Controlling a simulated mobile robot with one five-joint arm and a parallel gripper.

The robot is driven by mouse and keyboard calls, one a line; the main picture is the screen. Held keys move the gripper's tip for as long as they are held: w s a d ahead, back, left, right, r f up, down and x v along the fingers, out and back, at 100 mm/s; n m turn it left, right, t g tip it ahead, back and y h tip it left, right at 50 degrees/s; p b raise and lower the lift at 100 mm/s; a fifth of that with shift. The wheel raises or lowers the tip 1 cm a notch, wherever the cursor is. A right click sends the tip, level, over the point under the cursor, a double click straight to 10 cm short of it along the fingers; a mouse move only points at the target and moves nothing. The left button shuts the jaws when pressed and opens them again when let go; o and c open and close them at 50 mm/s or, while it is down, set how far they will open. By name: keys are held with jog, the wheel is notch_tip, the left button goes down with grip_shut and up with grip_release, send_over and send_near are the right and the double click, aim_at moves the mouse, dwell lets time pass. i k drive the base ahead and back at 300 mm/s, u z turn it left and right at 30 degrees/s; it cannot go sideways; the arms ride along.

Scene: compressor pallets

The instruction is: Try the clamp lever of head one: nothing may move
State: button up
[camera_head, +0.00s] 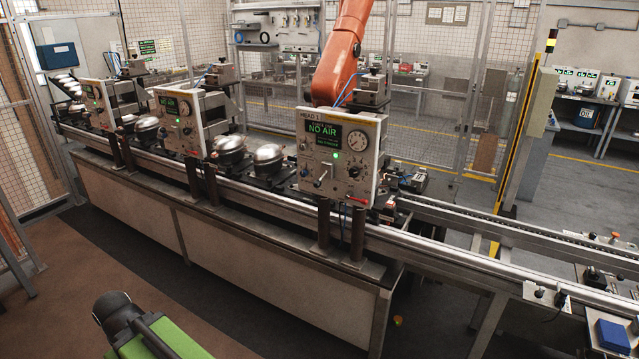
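Head one is a pale control panel (312,158) marked HEAD 1, standing over the line right of centre. Its green display (323,134) reads NO AIR, and a green lamp (335,156) is lit. A round gauge (357,141) sits at its upper right. A small lever with a pale tip (320,180) sticks out at the lower middle, and a red handle (357,200) shows near the bottom edge. I cannot tell by label which is the clamp lever. My green arm link shows at the lower left, well short of the panel; my gripper is not in view.
Two similar heads stand farther left, one (178,122) nearer. Domed metal compressors (268,155) sit on the line between heads. An orange robot arm (345,45) rises behind head one. The steel conveyor rail (450,250) runs along the front; the floor before it is clear.

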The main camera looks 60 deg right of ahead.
aim_at(317, 184)
jog(key=z, duration=0.05)
jog(key=i, duration=1)
jog(key=u, duration=0.05)
